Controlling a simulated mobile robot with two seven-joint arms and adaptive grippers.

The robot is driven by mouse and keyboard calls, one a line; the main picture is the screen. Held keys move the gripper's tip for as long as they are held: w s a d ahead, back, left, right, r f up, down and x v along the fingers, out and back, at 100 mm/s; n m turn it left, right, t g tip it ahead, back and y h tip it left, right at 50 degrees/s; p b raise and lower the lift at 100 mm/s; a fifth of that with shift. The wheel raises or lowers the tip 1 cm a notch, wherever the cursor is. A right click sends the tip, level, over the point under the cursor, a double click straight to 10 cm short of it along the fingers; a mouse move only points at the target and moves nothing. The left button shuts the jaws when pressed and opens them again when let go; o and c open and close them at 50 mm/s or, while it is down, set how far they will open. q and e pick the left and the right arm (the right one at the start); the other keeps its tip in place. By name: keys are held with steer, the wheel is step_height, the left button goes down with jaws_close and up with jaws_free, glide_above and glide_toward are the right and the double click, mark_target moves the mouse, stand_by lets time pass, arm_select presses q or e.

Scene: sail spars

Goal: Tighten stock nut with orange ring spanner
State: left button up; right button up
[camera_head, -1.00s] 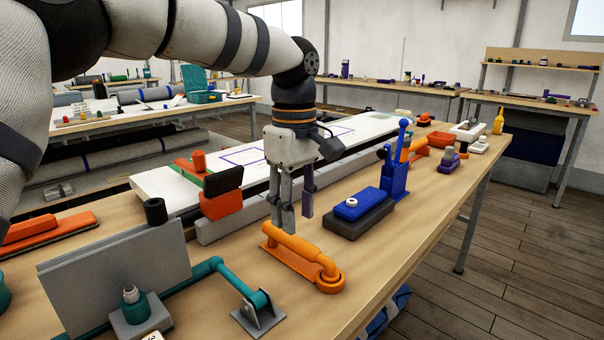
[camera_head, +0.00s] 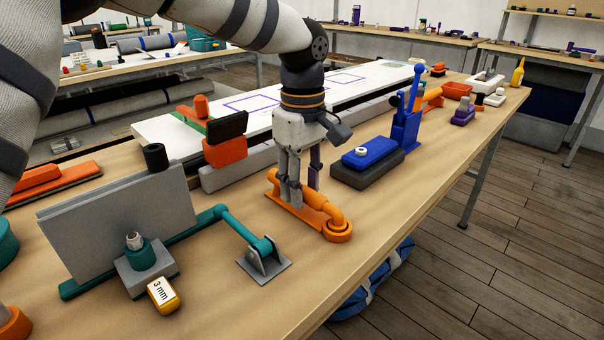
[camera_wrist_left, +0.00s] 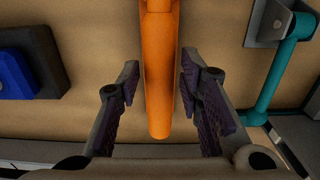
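The orange ring spanner (camera_head: 330,212) lies on a flat orange rest on the bench, its ring end toward the bench's front edge. In the left wrist view its handle (camera_wrist_left: 159,85) runs between my left gripper's fingers. My left gripper (camera_head: 300,193) is open, pointing down, with its fingers astride the handle and a gap on each side. A silver nut-like piece (camera_head: 134,240) sits on a teal collar on a grey block at the front left. A pale nut-like piece (camera_head: 361,151) sits on a blue block. I cannot tell which is the stock nut. My right gripper is not in view.
A teal bar with a grey foot (camera_head: 264,262) stands left of the spanner. A grey upright plate (camera_head: 110,225) and a yellow "3 mm" tag (camera_head: 164,295) are further left. An orange block with a black top (camera_head: 226,150) stands behind. The bench front right is clear.

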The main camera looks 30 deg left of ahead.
arm_select(q)
jaws_close()
steer(key=shift+r+p, duration=0.35)
steer(key=shift+r, duration=0.9)
steer(key=shift+r+p, duration=0.3)
steer(key=shift+r, duration=1.45)
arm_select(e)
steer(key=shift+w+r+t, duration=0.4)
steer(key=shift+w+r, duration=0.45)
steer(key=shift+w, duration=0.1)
